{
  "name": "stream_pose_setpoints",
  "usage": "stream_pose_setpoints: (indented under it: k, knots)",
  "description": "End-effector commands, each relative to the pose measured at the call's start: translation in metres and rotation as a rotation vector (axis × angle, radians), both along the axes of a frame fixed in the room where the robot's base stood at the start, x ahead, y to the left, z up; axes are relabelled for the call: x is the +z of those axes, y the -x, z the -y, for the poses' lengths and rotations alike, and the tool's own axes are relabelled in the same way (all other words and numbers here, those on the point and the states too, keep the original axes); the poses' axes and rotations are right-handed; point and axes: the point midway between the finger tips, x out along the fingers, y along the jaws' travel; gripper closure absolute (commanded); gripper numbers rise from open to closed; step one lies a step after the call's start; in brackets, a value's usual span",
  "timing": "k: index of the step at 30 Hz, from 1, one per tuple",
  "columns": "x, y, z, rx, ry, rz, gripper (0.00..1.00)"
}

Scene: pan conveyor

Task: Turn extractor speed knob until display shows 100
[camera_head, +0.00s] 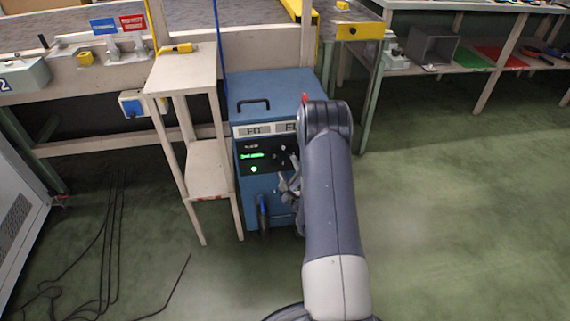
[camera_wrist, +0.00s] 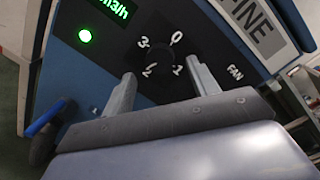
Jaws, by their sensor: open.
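The blue extractor cabinet (camera_head: 275,95) stands on the floor with a black control panel. Its display (camera_head: 252,155) glows green; the number is too small to read, and the wrist view shows only the display's end (camera_wrist: 112,7) with "m3/h". The dark speed knob (camera_wrist: 160,52) sits inside a ring of white marks 0, 1, 2 and 3, with "FAN" at the right; its pointer is hard to make out. My gripper (camera_wrist: 162,70) is open, its two fingers apart in front of the lower part of the dial. In the head view my gripper (camera_head: 290,187) is partly hidden by my arm.
A green lamp (camera_wrist: 85,36) is lit below the display. A blue-handled thing (camera_wrist: 45,120) juts out at the cabinet's lower left. A pale wooden stand (camera_head: 208,155) is close on the left. Open green floor (camera_head: 450,220) lies to the right.

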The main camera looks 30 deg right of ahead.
Motion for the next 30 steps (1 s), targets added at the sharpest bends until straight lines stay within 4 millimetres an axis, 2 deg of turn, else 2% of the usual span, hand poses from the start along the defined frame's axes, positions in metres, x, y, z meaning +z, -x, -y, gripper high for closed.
stream_pose_setpoints:
  k: [3, 7, 18, 30]
  knots:
    - [0.000, -0.019, 0.003, 0.001, 0.002, 0.003, 0.43]
    - [0.000, -0.032, 0.005, 0.002, 0.000, 0.001, 0.43]
    - [0.000, -0.038, 0.006, 0.001, 0.000, -0.001, 0.43]
    - [0.000, -0.037, 0.006, 0.001, 0.001, -0.001, 0.75]
